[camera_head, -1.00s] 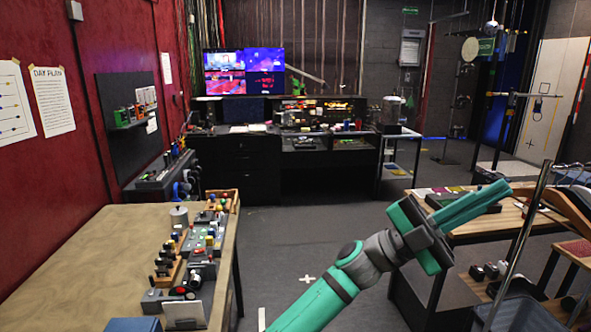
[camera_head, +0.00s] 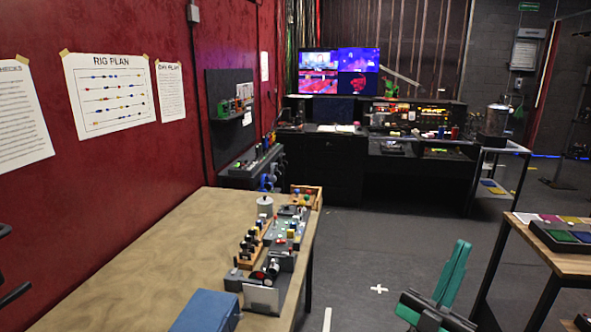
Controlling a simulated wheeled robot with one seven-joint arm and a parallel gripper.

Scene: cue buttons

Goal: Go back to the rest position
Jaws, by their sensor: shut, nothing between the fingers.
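My gripper (camera_head: 459,262) shows at the lower right of the head view, its teal fingers pointing up and closed together with nothing between them. It is over the floor, between the left workbench and the right table, apart from both. The rest of my arm is mostly below the picture's edge. The cue buttons cannot be told for sure; a grey console (camera_head: 285,232) with small coloured knobs stands on the left bench. A black box with green pads (camera_head: 562,236) lies on the right table.
The wooden workbench (camera_head: 130,268) fills the lower left, with a blue box (camera_head: 206,311) at its front. The right table (camera_head: 543,250) stands at the right edge. A dark desk (camera_head: 330,170) with a monitor (camera_head: 339,72) is at the back. Grey floor (camera_head: 385,235) between is clear.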

